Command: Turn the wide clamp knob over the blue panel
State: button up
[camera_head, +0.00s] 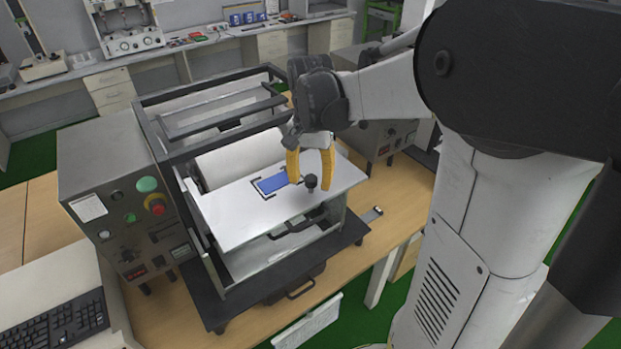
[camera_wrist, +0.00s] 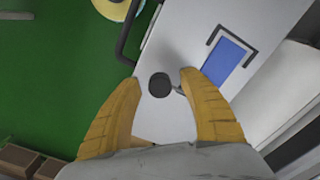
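The black clamp knob (camera_head: 311,181) stands upright on a short stem at the front right of a white plate (camera_head: 228,209). The blue panel (camera_head: 271,184), with black corner brackets, lies flat on the plate to the knob's left. My gripper (camera_head: 310,185) points down with its two yellow fingers open, one on each side of the knob in this view. In the wrist view, the round knob top (camera_wrist: 159,85) shows between the open fingertips (camera_wrist: 160,78), with gaps on both sides. The blue panel (camera_wrist: 228,57) is to the right there. Exact finger height against the knob is unclear.
A dark frame (camera_head: 165,147) rises behind the plate. A grey control box (camera_head: 115,190) with green and red buttons stands at left, and another box (camera_head: 380,140) behind at right. A keyboard (camera_head: 55,332) lies lower left. The wooden table (camera_head: 395,205) is mostly clear at right.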

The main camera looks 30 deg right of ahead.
aim_at(311, 179)
jog(key=shift+r, duration=0.1)
notch_tip(311, 179, up, 12)
dwell(0.5)
